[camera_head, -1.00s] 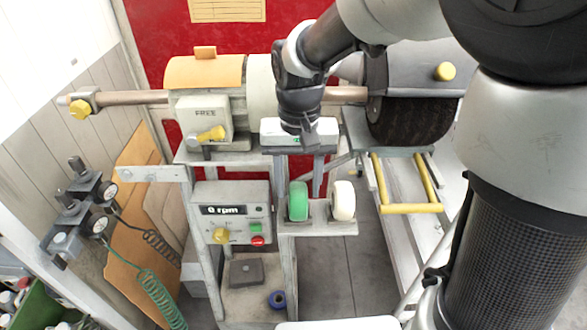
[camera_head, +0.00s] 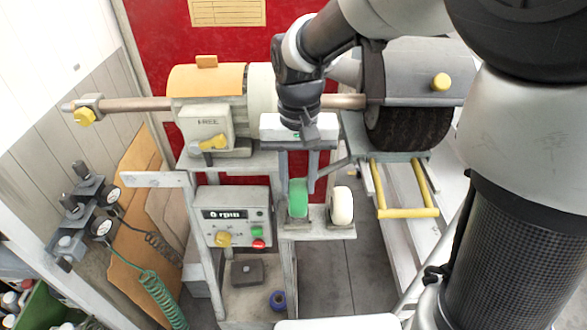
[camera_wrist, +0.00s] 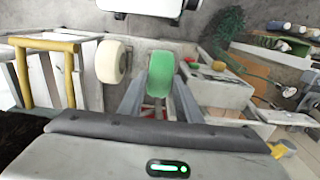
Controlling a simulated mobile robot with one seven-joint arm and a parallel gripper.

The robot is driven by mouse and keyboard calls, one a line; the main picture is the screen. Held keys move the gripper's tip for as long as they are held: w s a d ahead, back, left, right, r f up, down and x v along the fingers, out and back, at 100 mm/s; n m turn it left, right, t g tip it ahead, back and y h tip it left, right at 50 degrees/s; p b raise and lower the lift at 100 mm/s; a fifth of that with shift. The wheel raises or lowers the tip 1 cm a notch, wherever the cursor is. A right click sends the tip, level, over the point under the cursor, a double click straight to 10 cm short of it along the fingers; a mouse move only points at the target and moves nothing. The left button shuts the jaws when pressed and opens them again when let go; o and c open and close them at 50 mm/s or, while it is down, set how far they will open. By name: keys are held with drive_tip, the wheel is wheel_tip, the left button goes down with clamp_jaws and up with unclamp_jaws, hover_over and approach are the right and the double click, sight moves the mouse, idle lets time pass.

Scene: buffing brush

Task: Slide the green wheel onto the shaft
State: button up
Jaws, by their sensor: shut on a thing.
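The green wheel (camera_head: 298,199) is upright at the small shelf below the machine, left of a white wheel (camera_head: 341,206). My gripper (camera_head: 301,182) points down from above, its fingers on either side of the green wheel, shut on it. The wrist view shows the green wheel (camera_wrist: 160,72) between the two grey fingers. The wheel is at or slightly above the shelf; a gap is hard to make out. The bare brown shaft (camera_head: 135,104) sticks out left from the machine. A collar with a yellow knob (camera_head: 86,115) sits at its outer end.
A dark brush wheel (camera_head: 403,126) under a grey hood is at the right, above a yellow frame (camera_head: 408,212). The control box (camera_head: 232,218) stands left of the wheels. Gauges (camera_head: 101,223) with coiled hoses are at the left. Space around the shaft's left end looks open.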

drive_tip(key=shift+r+p, duration=1.15)
drive_tip(key=shift+r, duration=0.45)
drive_tip(key=shift+r, duration=0.1)
